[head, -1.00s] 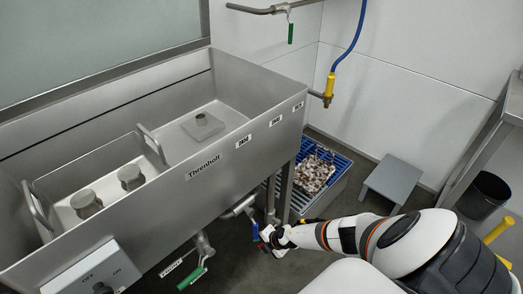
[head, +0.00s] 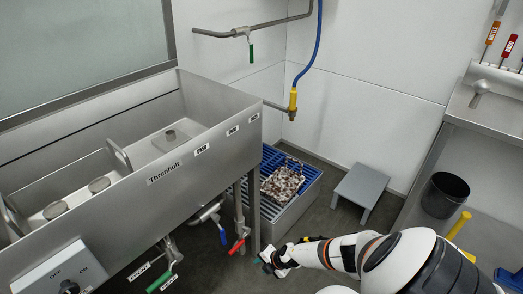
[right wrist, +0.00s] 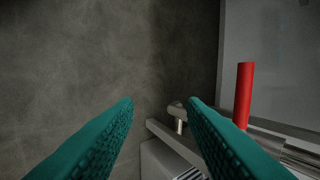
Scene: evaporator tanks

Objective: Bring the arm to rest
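My right gripper (head: 268,262) is low in the head view, at the end of the white right arm (head: 340,252). It is beside the foot of the tank leg, to the right of the red-handled valve (head: 237,246). In the right wrist view its two teal fingers (right wrist: 160,105) are spread apart with nothing between them, over grey floor. The red handle (right wrist: 244,95) stands to the right of the right finger, clear of it. My left gripper is not in view.
The steel Threnholt tank (head: 165,180) fills the left. Blue-handled (head: 222,236) and green-handled (head: 160,283) valves hang under it. A grey step (head: 360,187) and black bin (head: 444,194) stand right. Some floor between is bare.

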